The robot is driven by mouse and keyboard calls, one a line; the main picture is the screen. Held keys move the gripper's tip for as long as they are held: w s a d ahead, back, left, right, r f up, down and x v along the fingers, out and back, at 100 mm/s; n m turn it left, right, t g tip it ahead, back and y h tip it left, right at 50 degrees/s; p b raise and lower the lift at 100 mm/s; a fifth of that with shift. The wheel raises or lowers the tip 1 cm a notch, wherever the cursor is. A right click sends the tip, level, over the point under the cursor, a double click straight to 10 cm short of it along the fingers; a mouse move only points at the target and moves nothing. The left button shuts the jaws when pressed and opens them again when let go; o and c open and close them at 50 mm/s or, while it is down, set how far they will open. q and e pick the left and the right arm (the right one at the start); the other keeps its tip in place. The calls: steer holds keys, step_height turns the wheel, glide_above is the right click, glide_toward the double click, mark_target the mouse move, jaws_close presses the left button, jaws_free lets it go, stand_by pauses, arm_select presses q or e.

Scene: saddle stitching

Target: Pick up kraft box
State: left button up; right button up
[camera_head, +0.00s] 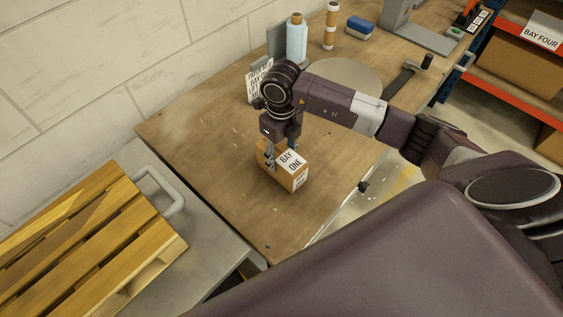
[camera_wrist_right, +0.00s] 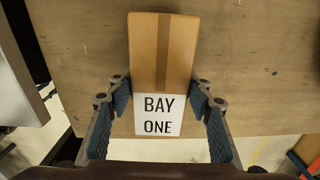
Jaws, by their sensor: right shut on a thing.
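The kraft box (camera_head: 284,179) is a small brown carton with a white "BAY ONE" label, at the near end of the wooden workbench. It also shows in the right wrist view (camera_wrist_right: 163,48), with a tape strip along its top. My right gripper (camera_head: 270,158) comes down over the box from above. In the wrist view its blue-padded fingers (camera_wrist_right: 160,83) are on the box's two long sides, shut on it. I cannot tell whether the box rests on the bench or is slightly raised. My left gripper is not in view.
The workbench (camera_head: 215,150) is clear around the box. A printed sign (camera_head: 258,82), a pale blue bottle (camera_head: 297,40) and a brown-and-white cylinder (camera_head: 331,25) stand farther back. A wooden pallet (camera_head: 80,240) is at left. Shelving labelled "BAY FOUR" (camera_head: 541,33) is at right.

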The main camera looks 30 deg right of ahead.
steer(key=shift+r, duration=0.1)
steer(key=c, duration=0.7)
